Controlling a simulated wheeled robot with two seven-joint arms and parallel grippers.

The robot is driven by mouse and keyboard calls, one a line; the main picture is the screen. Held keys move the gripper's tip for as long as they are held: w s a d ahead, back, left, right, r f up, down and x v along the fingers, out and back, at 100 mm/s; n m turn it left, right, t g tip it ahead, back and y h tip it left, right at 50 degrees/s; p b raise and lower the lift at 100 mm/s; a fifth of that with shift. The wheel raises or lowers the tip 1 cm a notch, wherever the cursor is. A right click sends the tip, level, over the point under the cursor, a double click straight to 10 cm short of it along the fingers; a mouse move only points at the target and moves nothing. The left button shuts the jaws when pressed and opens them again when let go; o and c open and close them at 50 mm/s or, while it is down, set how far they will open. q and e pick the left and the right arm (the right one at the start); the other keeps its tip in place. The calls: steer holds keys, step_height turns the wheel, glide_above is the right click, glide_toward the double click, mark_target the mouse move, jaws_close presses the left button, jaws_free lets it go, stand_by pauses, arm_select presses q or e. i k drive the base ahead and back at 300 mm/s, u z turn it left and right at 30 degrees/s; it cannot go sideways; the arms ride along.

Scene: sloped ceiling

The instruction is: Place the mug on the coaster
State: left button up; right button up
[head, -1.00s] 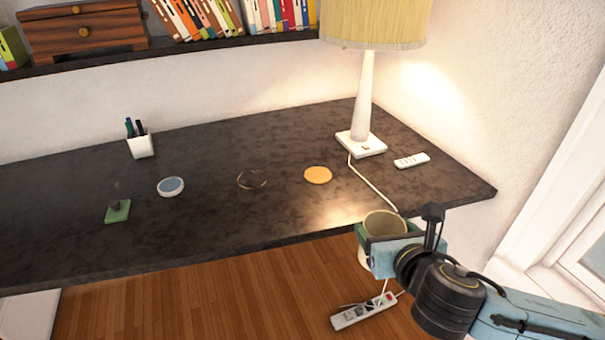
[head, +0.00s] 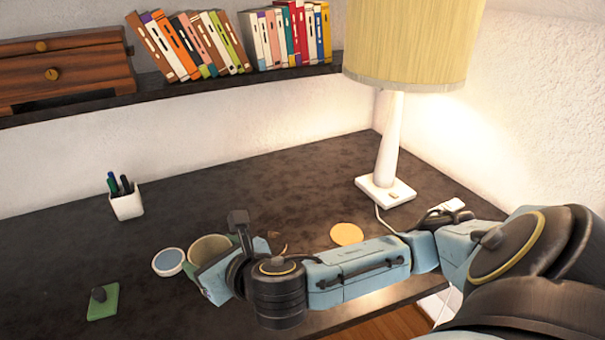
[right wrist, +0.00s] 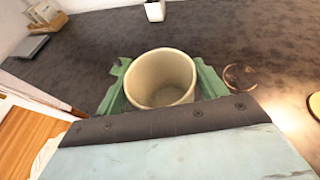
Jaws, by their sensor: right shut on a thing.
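My right gripper (head: 213,268) is shut on a cream mug (head: 208,249). The mug is upright and open at the top; in the right wrist view it (right wrist: 160,80) stands between the green fingers (right wrist: 160,92). It is over the desk, just right of a round blue disc with a pale rim (head: 168,261). How high it is above the desk I cannot tell. A flat round orange disc (head: 346,234) lies farther right, beyond my arm. Either disc could be the coaster. My left gripper is not in view.
A green square with a dark knob (head: 103,301) lies front left on the dark desk (head: 60,255). A thin brown ring (right wrist: 240,77) is right of the mug. A white pen cup (head: 126,203) and a lamp (head: 387,186) stand behind. A bookshelf (head: 200,88) hangs above.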

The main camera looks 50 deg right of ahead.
mark_target(349, 238)
steer(key=z, duration=0.55)
steer(key=i, duration=0.9)
steer(key=z, duration=0.85)
